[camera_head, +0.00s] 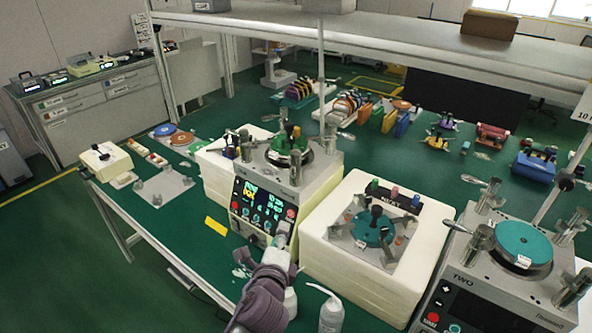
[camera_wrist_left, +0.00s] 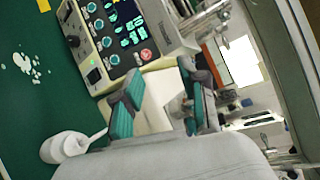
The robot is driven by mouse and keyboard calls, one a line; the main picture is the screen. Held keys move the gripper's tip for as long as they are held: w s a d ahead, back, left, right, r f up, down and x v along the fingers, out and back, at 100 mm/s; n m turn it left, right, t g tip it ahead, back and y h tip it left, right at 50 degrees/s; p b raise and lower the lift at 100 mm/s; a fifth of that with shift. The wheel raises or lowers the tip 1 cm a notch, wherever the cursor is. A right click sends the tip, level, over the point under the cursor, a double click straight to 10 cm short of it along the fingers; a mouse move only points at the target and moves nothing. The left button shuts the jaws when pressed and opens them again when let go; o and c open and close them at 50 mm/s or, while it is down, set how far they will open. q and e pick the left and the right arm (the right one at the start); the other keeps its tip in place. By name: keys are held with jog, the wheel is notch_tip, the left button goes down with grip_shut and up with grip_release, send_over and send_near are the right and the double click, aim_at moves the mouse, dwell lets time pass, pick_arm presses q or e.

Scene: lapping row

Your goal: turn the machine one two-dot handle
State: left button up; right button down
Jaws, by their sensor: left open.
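Machine one (camera_head: 320,178) is a grey lapping machine with a lit control panel (camera_head: 262,208), a green plate and silver posts with lever handles (camera_head: 337,120) on top. I cannot make out dots on any handle, so I cannot tell which is the two-dot one. My left gripper (camera_head: 283,236) is in front of the machine's lower right front, below the handles. In the left wrist view its two teal-padded fingers (camera_wrist_left: 160,75) are apart with nothing between them, near the panel (camera_wrist_left: 112,30). My right gripper is in neither view.
A cream block (camera_head: 345,262) with a teal plate stands right of machine one. Machine two (camera_head: 490,275) is at the far right. White bottles (camera_head: 331,314) stand near my left arm. A yellow card (camera_head: 216,226) lies on the green bench. A shelf (camera_head: 400,45) crosses behind.

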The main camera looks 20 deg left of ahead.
aim_at(293, 169)
pick_arm(q)
notch_tip(293, 169, up, 8)
jog(key=w+d+r+m+t, duration=0.1)
jog(key=d+m+t, duration=0.1)
jog(key=m, duration=0.1)
jog(key=w+a+p, duration=0.1)
jog(key=w, duration=0.3)
jog(key=w+a+p, duration=0.1)
jog(key=w, duration=0.4)
jog(key=w+a+p, duration=0.1)
jog(key=w, duration=0.3)
jog(key=shift+w+f, duration=0.35)
jog(key=shift+f, duration=0.05)
jog(key=c, duration=0.8)
